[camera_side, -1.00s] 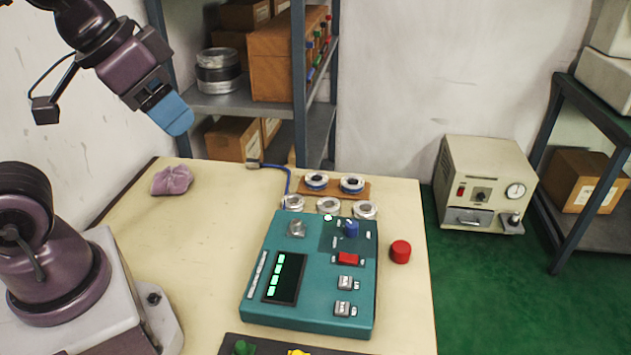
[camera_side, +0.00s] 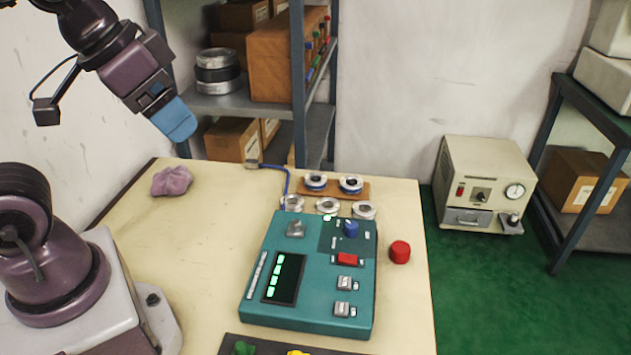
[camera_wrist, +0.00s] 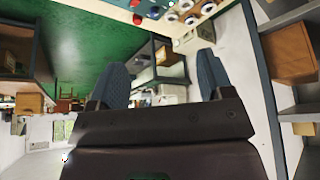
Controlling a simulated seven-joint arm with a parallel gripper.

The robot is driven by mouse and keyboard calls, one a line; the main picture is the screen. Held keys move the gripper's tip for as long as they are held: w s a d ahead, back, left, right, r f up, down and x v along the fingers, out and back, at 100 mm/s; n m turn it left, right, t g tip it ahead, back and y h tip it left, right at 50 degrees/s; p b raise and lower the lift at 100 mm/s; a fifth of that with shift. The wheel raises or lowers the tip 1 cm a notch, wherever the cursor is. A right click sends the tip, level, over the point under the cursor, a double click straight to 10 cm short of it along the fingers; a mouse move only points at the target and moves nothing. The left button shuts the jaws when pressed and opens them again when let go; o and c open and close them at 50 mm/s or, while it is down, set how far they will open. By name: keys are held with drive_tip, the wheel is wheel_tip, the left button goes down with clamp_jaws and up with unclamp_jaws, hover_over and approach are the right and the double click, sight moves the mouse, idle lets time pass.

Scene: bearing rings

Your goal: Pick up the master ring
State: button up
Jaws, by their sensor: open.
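My gripper (camera_side: 176,121) is open and empty, high above the back left of the table, well apart from the rings. Its two blue fingers stand apart in the wrist view (camera_wrist: 161,68). Two rings with blue bands, a left one (camera_side: 316,180) and a right one (camera_side: 351,183), sit on a brown board (camera_side: 333,194). Three plain metal rings, left (camera_side: 292,202), middle (camera_side: 327,205) and right (camera_side: 364,210), lie on the table in front of it. I cannot tell which is the master ring. Some rings (camera_wrist: 191,21) show at the top of the wrist view.
A teal instrument box (camera_side: 312,310) with a screen and knobs stands just in front of the rings. A purple lump (camera_side: 171,181) lies at back left. A shelf (camera_side: 262,105) stands behind. The left middle of the table is clear.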

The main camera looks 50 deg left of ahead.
drive_tip(key=w+f+g, duration=0.3)
drive_tip(key=w, duration=0.1)
drive_tip(key=m+g+y, duration=0.1)
drive_tip(key=m+y, duration=0.3)
drive_tip(key=m, duration=1.7)
approach(317, 179)
drive_tip(key=x, duration=0.9)
drive_tip(key=shift+f, duration=0.1)
drive_tip(key=c, duration=0.9)
drive_tip(key=shift+o, duration=0.2)
